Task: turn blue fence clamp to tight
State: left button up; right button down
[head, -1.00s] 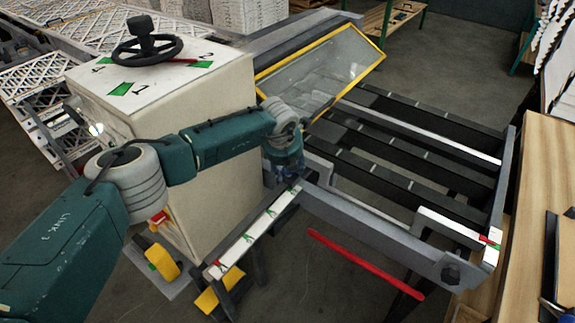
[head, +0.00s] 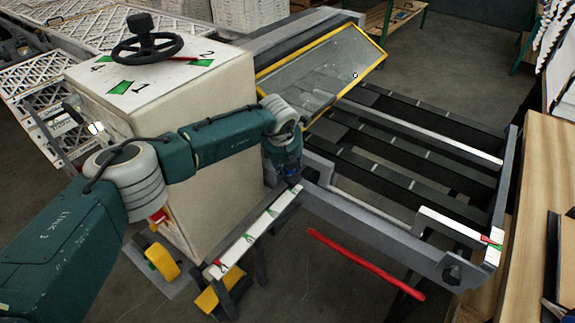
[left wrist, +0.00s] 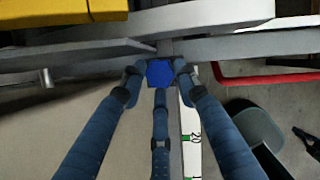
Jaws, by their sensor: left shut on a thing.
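The blue fence clamp (left wrist: 160,73) shows in the left wrist view as a blue hexagonal knob at the upper middle. My left gripper (left wrist: 157,78) has dark blue segmented fingers around it and is shut on it. In the head view my left gripper (head: 288,172) points down at the grey rail, near the end of the white scale bar (head: 258,228). The clamp is hidden there behind the gripper and wrist. The lever position of the clamp cannot be told. My right gripper is in neither view.
A cream machine cabinet (head: 190,140) with a black handwheel (head: 147,47) stands left of the gripper. A yellow-framed guard (head: 322,75) rises behind my wrist. Black slatted rails (head: 400,175) extend right. A red bar (head: 365,264) sticks out in front. A wooden bench (head: 545,190) stands at right.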

pick_arm(q)
jog(key=shift+s+d+f, duration=0.15)
jog(key=shift+s+f, duration=0.2)
jog(key=shift+f+m+b, duration=0.25)
jog(key=shift+m+b, duration=0.25)
jog(key=shift+b, duration=0.45)
jog(key=m+b, duration=0.1)
jog(key=b, duration=0.1)
jog(key=m+g+h+b, duration=0.1)
jog(key=m+b, duration=0.1)
jog(key=b, duration=0.1)
jog(key=m+h+b, duration=0.1)
jog(key=m+b, duration=0.1)
jog(key=b, duration=0.1)
jog(key=shift+w+a+f, duration=0.1)
jog(key=shift+w+a, duration=0.1)
jog(key=shift+a, duration=0.15)
jog(key=shift+w+a+r+m+g+h+b, duration=0.1)
jog(key=shift+r+m+g+h+b, duration=0.15)
jog(key=shift+m+b, duration=0.45)
jog(key=shift+m+g+h+b, duration=0.15)
jog(key=shift+m+g+b, duration=0.2)
jog(key=shift+m+b, duration=0.35)
jog(key=shift+a+m, duration=0.1)
jog(key=shift+m, duration=0.2)
jog(key=o, duration=1)
jog(key=shift+r, duration=0.1)
jog(key=shift+o, duration=0.5)
jog(key=shift+r, duration=0.2)
